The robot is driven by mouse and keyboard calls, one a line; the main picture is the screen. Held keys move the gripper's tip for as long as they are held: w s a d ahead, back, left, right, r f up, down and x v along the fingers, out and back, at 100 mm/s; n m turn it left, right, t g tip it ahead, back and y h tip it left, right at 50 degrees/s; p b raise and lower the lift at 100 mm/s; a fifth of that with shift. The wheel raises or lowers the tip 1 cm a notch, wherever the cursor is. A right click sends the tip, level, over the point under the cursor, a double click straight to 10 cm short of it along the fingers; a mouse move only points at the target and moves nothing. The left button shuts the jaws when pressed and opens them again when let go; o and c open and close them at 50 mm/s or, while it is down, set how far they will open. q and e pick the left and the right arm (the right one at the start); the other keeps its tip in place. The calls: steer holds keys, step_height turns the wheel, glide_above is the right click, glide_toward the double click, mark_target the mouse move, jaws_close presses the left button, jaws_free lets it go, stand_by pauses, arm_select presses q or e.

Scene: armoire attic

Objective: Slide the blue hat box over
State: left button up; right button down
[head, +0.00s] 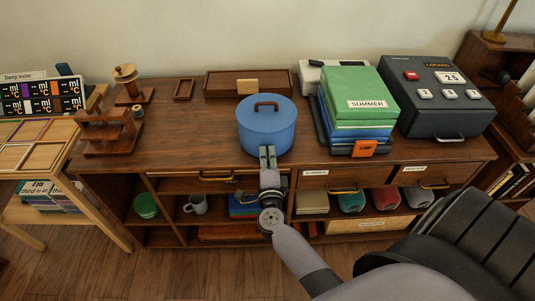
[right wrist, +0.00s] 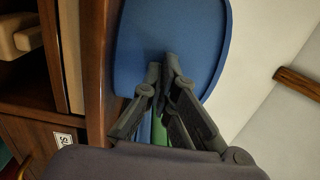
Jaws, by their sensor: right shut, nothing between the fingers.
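The blue hat box (head: 266,122) is round with a dark handle on its lid. It stands upright on the wooden cabinet top, near the front edge and left of the green box. My right gripper (head: 267,150) is shut and empty, with its fingertips at the front side of the hat box. In the right wrist view the shut fingertips (right wrist: 168,60) overlap the blue hat box (right wrist: 165,30); whether they touch it I cannot tell. My left gripper is not in view.
A green box labelled SUMMER (head: 352,92) lies on blue boxes to the right. A dark lockbox (head: 437,97) stands farther right. A wooden tray (head: 222,84) lies behind the hat box. A wooden stand (head: 108,135) is at the left. The cabinet top between stand and hat box is clear.

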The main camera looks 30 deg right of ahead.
steer(key=x, duration=1.1)
steer(key=shift+w+d, duration=0.15)
